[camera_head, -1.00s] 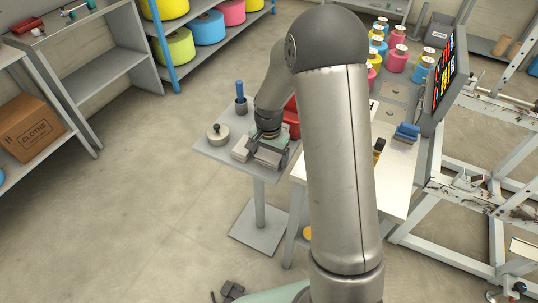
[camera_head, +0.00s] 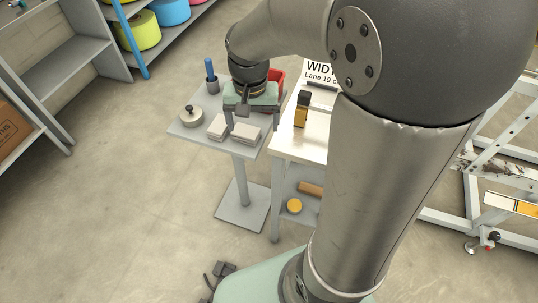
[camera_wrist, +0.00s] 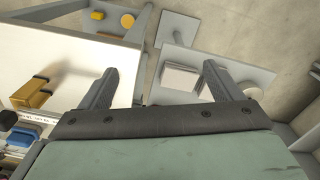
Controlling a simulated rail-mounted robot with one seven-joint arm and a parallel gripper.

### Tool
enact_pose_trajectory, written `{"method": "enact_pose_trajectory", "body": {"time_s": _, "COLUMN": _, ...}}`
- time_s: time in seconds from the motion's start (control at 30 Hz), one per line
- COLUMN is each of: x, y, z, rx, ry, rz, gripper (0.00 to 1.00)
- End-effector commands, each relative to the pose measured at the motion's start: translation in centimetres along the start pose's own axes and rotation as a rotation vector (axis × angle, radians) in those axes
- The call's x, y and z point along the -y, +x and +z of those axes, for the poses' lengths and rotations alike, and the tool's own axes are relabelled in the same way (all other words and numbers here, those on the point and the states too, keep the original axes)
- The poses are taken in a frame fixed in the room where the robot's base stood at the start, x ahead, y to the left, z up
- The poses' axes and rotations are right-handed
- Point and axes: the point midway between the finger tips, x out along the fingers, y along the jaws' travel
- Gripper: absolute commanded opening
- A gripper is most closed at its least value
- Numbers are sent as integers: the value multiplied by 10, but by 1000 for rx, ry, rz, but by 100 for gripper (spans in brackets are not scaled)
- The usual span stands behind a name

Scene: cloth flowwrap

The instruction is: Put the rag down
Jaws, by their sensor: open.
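The left pad (camera_head: 217,127) and the right pad (camera_head: 246,133) are separate, and I cannot tell which is the rag. In the wrist view, a pale pad (camera_wrist: 180,78) shows between my fingers, and another is partly hidden by the right finger. My gripper (camera_head: 252,120) is open and empty, held above the pads with its fingers pointing down. Its two spread fingers also show in the wrist view (camera_wrist: 160,70).
A round lidded pot (camera_head: 191,116) and a blue-handled tool in a holder (camera_head: 211,77) stand on the side table. A red bin (camera_head: 277,78) is behind my gripper. A white worktable (camera_head: 290,149) adjoins on the right, carrying a yellow-and-black item (camera_head: 301,110) and a sign.

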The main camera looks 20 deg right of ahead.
Motion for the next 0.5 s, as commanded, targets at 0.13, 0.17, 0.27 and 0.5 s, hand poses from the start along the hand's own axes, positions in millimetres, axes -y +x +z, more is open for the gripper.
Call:
{"method": "enact_pose_trajectory", "body": {"time_s": 0.13, "x": -29, "y": -9, "z": 76, "rx": -12, "ry": -218, "rz": -9, "gripper": 86}}
{"method": "enact_pose_trajectory", "body": {"time_s": 0.17, "x": -34, "y": -8, "z": 88, "rx": -13, "ry": -255, "rz": -11, "gripper": 86}}
{"method": "enact_pose_trajectory", "body": {"time_s": 0.27, "x": -46, "y": -4, "z": 118, "rx": -15, "ry": -351, "rz": -16, "gripper": 86}}
{"method": "enact_pose_trajectory", "body": {"time_s": 0.5, "x": -53, "y": 1, "z": 138, "rx": -13, "ry": -421, "rz": -18, "gripper": 86}}
